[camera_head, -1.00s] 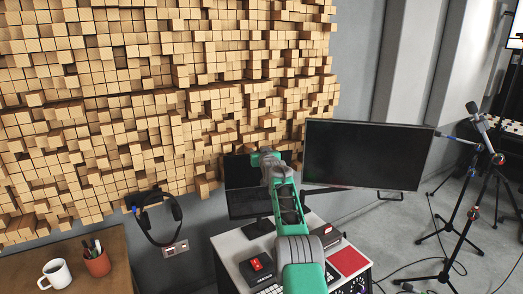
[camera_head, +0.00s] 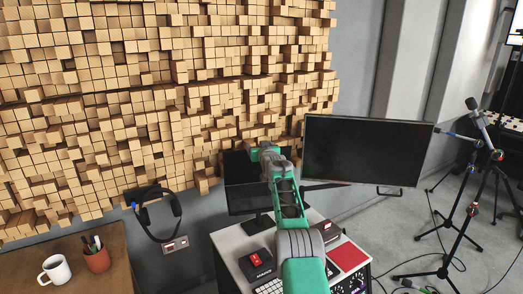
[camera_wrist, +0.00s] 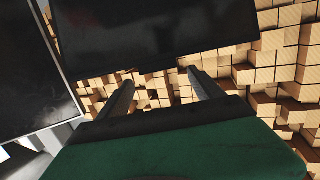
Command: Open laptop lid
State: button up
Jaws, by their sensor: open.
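The dark laptop (camera_head: 243,200) is on a stand above the white-topped desk, against the wall of wooden blocks. Two dark panels show, one above the other, with a seam between them; the upper panel (camera_head: 238,168) looks raised and leaned back. My gripper (camera_head: 258,152) is at the upper panel's top edge, its fingers hidden by my arm. In the wrist view my gripper (camera_wrist: 160,76) is open and empty, its two grey fingers apart. A large dark panel (camera_wrist: 150,35), probably the laptop's, fills the top middle just beyond the fingertips. I cannot tell whether they touch.
A large black monitor (camera_head: 365,150) is close on the right; a dark screen (camera_wrist: 30,75) shows at left in the wrist view. A red-buttoned box (camera_head: 256,262) and red pad (camera_head: 347,257) lie on the desk.

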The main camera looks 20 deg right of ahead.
jog(key=b+v, duration=0.4)
jog(key=v, duration=0.3)
jog(key=shift+s+b, duration=0.25)
jog(key=shift+b, duration=0.05)
jog(key=shift+a, duration=0.1)
